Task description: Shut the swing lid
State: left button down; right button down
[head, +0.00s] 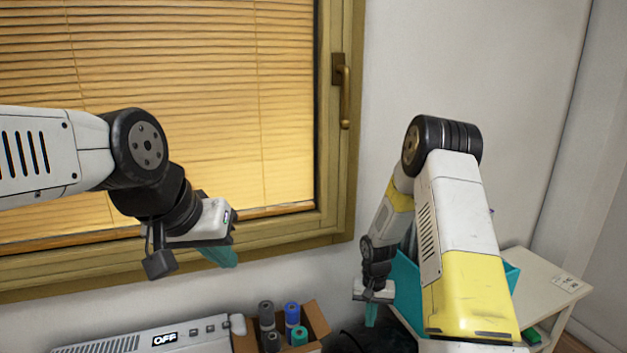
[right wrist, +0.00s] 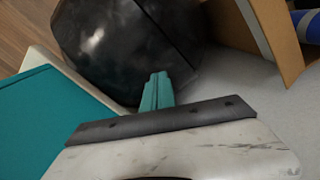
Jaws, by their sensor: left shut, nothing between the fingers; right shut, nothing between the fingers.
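A teal panelled thing (head: 406,285) stands partly behind my right arm in the head view. A flat teal panel also shows at the left of the right wrist view (right wrist: 40,125). I cannot tell which part is the swing lid or how far it is open. My right gripper (head: 371,315) is shut and empty, pointing down just left of the teal thing; its teal fingers show in the right wrist view (right wrist: 156,92), apart from the panel. My left gripper (head: 222,257) is shut and empty, in front of the window and above the white machine.
A white machine (head: 205,342) with an OFF display is at the bottom left. A cardboard box (head: 316,322) holds several rolls. A dark, shiny bag-like thing (right wrist: 125,45) lies below my right gripper. A pale side table (head: 545,285) stands at the right.

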notch_tip(320, 180, up, 9)
jog(key=shift+r, duration=0.15)
dwell(0.6)
jog(key=s+r+t, duration=0.1)
jog(key=s+r, duration=0.2)
jog(key=r, duration=0.4)
jog(key=s+r+n+t, duration=0.1)
jog(key=s+r, duration=0.1)
jog(key=r, duration=0.4)
jog(key=s+r+t, duration=0.1)
jog(key=s+r, duration=0.2)
jog(key=r, duration=0.4)
jog(key=s+a+r+t+y, duration=0.1)
jog(key=s+r, duration=0.3)
jog(key=s, duration=0.4)
jog(key=s+a+r+n+t+y, duration=0.1)
jog(key=s+r+t, duration=0.1)
jog(key=s+r, duration=0.3)
jog(key=s, duration=0.2)
jog(key=shift+s+r+n, duration=0.3)
jog(key=shift+s, duration=0.05)
